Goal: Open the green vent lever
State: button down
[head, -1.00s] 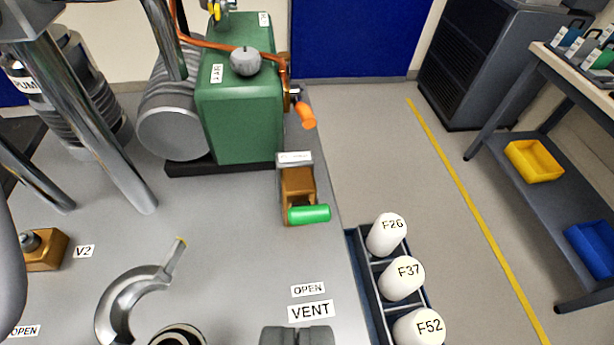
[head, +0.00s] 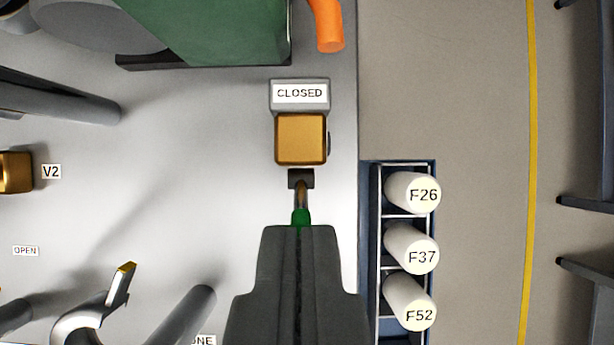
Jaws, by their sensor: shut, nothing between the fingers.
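The vent valve's brass block (head: 301,139) stands on the grey bench, with a CLOSED plate (head: 299,94) on its far side. A thin stem (head: 301,193) comes from the block's near side toward my gripper. A small part of the green vent lever (head: 300,217) shows at the end of the stem. The rest of the lever is hidden by my gripper. My gripper (head: 302,229) is shut, with its fingertips over or against the green part; I cannot tell if they touch.
An orange handle (head: 326,24) and a green pump body (head: 222,30) are at the far side. A rack (head: 398,164) of white cylinders stands right of the bench edge. A curved metal part (head: 88,318) lies to the left.

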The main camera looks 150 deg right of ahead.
jog(key=x, duration=1)
jog(key=shift+s+d+f, duration=0.15)
jog(key=shift+s+d, duration=0.05)
jog(key=shift+s, duration=0.75)
jog(key=shift+s+d+f, duration=0.1)
jog(key=shift+s+d, duration=0.1)
jog(key=shift+s, duration=0.75)
jog(key=shift+s, duration=0.1)
jog(key=shift+s+d+f, duration=0.15)
jog(key=shift+s+f, duration=0.05)
jog(key=shift+s, duration=0.5)
jog(key=shift+s+f, duration=0.15)
jog(key=shift+f, duration=0.15)
jog(key=w+v, duration=0.1)
jog(key=v, duration=1.6)
jog(key=shift+r, duration=0.35)
